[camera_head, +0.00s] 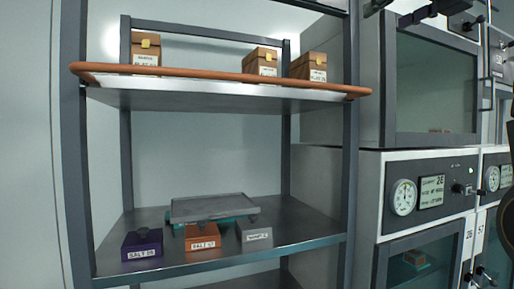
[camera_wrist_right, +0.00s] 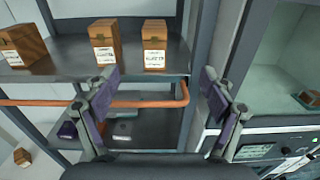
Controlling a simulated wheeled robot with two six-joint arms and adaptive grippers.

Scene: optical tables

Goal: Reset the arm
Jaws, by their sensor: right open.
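My right gripper (camera_wrist_right: 160,77) is open in the right wrist view. Its two purple-padded fingers stand well apart, with nothing held between them. Beyond the fingers is a metal shelf rack, with the orange rail (camera_wrist_right: 40,102) of its upper shelf running behind them. In the head view, dark jointed parts at the top right corner appear to belong to my right arm and gripper; the fingertips are hard to make out there. My left gripper is in neither view.
Wooden boxes (camera_head: 146,49) (camera_head: 260,62) (camera_head: 309,67) stand on the upper shelf. Below are a purple box (camera_head: 142,244), an orange box (camera_head: 203,238), a grey box (camera_head: 255,236) and a flat-topped teal device (camera_head: 214,207). Glass-fronted cabinets (camera_head: 436,80) stand right of the rack.

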